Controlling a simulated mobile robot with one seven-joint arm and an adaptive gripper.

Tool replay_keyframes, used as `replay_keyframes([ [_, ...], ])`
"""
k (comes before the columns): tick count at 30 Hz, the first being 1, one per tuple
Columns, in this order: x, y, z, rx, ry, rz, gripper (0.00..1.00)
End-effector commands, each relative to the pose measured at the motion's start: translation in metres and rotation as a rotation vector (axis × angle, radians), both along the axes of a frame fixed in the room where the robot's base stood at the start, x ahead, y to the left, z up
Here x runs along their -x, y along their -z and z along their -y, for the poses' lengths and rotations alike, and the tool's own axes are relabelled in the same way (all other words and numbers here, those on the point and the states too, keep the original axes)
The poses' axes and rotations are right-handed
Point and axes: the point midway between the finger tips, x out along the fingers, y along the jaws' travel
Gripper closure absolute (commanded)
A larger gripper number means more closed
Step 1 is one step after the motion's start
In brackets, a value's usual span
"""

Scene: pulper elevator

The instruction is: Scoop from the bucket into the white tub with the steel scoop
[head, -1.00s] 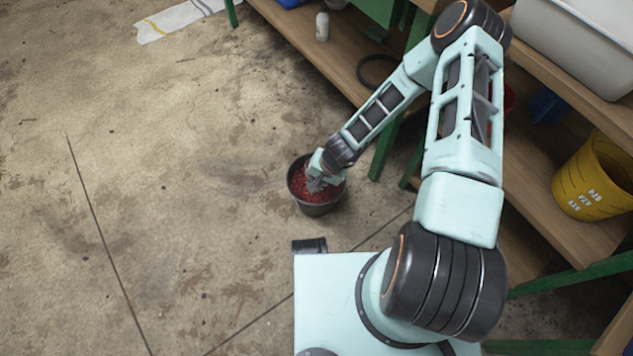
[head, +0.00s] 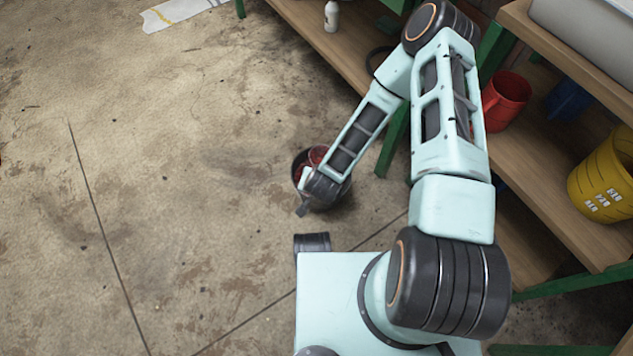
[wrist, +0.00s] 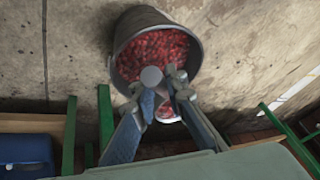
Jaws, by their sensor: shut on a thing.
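The dark bucket (head: 297,160) stands on the floor, partly hidden by my forearm. In the wrist view, the bucket (wrist: 124,27) holds many red berries (wrist: 155,47). My gripper (wrist: 163,88) is shut on the steel scoop, whose round grey end (wrist: 151,76) shows between the fingers. A pale-rimmed part with red berries (wrist: 168,113) shows just past the fingers and looks like the scoop's bowl; the fingers hide most of it. In the head view, my wrist is over the bucket's near side. The white tub (head: 590,30) is on the upper shelf at top right, cut by the frame.
A red container (head: 506,100) and a yellow bucket (head: 603,180) stand on the lower shelf at right. A white bottle (head: 331,17) is on the far shelf. Green rack legs (head: 393,140) stand close beside the bucket. The floor to the left is clear.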

Motion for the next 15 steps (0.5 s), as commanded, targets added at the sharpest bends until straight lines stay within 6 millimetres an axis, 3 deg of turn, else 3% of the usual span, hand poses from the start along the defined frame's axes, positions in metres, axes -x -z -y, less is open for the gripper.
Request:
replay_keyframes([
  [8,-0.001,-0.003,0.000,0.000,0.000,0.001,1.00],
  [15,-0.002,-0.026,0.000,0.001,-0.001,0.002,1.00],
])
